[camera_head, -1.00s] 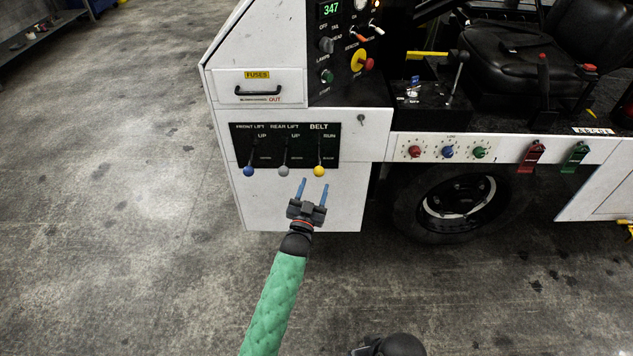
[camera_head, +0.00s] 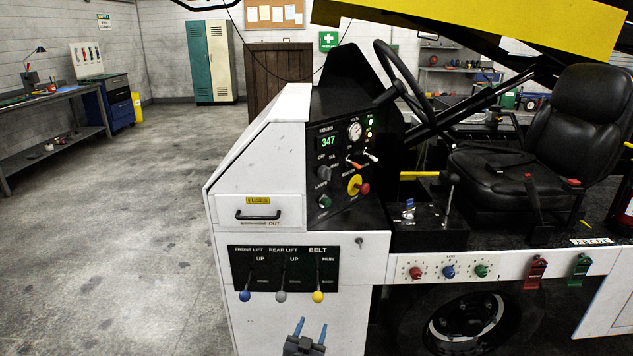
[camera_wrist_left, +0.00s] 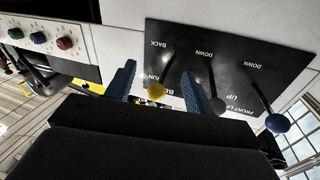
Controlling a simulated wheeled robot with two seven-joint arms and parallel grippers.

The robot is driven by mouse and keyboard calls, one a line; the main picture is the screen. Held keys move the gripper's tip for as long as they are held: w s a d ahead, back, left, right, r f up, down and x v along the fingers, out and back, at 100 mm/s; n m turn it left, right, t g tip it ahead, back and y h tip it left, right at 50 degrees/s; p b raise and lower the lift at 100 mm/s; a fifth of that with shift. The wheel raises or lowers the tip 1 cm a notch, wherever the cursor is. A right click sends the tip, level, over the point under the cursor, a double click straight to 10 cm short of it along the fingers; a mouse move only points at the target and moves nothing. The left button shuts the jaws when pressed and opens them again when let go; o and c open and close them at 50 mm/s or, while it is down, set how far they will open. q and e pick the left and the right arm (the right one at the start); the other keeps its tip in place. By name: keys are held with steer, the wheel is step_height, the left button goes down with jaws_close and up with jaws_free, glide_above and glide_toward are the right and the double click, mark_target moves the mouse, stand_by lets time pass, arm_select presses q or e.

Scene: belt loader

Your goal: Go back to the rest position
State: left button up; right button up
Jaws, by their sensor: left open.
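My left gripper (camera_head: 310,334) is at the bottom of the head view, in front of the white panel below the lever plate. Its two blue fingers are apart, with nothing between them in the head view. In the left wrist view the open fingers (camera_wrist_left: 165,88) point toward the black lever plate (camera_wrist_left: 225,60), and the yellow-knobbed belt lever (camera_wrist_left: 156,90) appears between them. I cannot tell the gap to the knob exactly. My right gripper is in neither view now.
The belt loader's lever plate (camera_head: 285,268) carries blue, grey and yellow knobs. Above it are a fuses drawer (camera_head: 258,213) and a dashboard (camera_head: 345,160). A black seat (camera_head: 575,130) is at right. Open floor (camera_head: 130,230) lies at left; a workbench (camera_head: 50,97) stands beyond.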

arm_select(q)
steer(key=s+a+r+n+g+y+p, duration=0.15)
steer(key=s+a+g, duration=0.25)
steer(key=s, duration=0.6)
steer(key=s+a+r+g, duration=0.25)
steer(key=s+g, duration=0.25)
steer(key=s, duration=0.6)
steer(key=s+a+r+n+g+y, duration=0.1)
steer(key=s+a+g, duration=0.3)
steer(key=s, duration=0.6)
steer(key=s+a+f+g, duration=0.1)
steer(key=s+f, duration=0.1)
steer(key=s, duration=0.5)
steer(key=s+a+f+g+p, duration=0.1)
steer(key=s+f, duration=0.1)
steer(key=s, duration=0.5)
steer(key=shift+f, duration=0.4)
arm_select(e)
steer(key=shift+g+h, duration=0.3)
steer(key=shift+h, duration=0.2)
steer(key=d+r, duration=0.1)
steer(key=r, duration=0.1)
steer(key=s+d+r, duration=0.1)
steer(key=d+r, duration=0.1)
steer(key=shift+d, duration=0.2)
arm_select(q)
steer(key=shift+s+y, duration=0.1)
steer(key=shift+y, duration=0.15)
steer(key=shift+m, duration=0.25)
steer(key=shift+c, duration=0.4)
